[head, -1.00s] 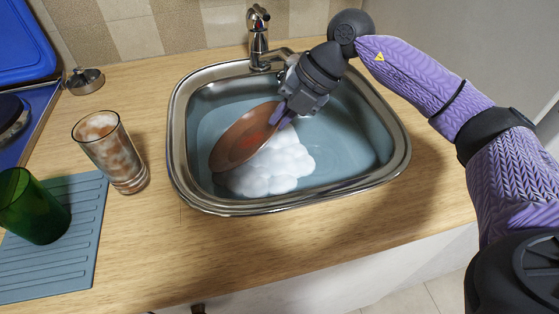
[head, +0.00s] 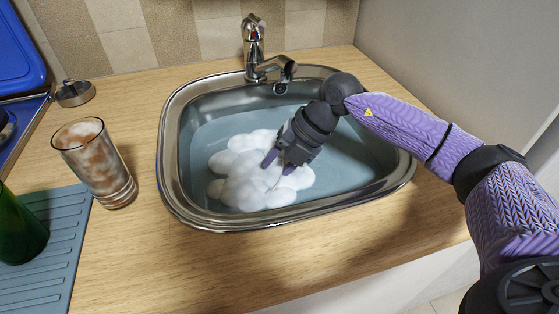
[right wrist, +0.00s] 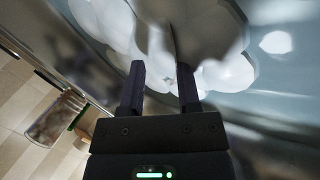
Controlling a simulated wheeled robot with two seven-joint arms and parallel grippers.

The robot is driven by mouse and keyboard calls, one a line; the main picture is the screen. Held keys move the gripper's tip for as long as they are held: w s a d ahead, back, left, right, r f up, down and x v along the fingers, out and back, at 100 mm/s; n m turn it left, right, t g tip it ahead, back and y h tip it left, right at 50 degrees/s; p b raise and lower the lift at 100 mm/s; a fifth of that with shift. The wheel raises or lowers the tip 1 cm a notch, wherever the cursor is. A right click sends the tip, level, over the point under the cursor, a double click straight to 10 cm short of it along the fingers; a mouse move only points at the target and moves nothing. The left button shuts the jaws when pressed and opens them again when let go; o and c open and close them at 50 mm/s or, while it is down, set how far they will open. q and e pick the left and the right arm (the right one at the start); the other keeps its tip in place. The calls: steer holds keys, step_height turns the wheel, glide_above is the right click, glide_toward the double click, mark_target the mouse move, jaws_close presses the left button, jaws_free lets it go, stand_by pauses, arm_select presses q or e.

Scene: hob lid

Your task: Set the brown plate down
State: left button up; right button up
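The brown plate cannot be made out in either view now. White foam (head: 240,180) floats on the water in the sink (head: 345,165) and may cover it. My right gripper (head: 278,164) is over the sink, pointing down at the foam. In the right wrist view its two fingers (right wrist: 161,75) stand apart, with foam (right wrist: 225,70) just beyond them and no plate seen between them. My left gripper is not in view.
The steel sink rim (head: 170,190) surrounds the gripper, and the tap (head: 255,50) stands behind. The front counter is clear.

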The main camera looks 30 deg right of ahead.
arm_select(q)
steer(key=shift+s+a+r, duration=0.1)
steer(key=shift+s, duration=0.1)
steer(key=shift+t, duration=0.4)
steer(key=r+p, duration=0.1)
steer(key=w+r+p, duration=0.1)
steer(key=p, duration=0.1)
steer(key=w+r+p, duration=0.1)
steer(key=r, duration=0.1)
arm_select(e)
steer(key=v, duration=1.2)
steer(key=shift+r, duration=0.15)
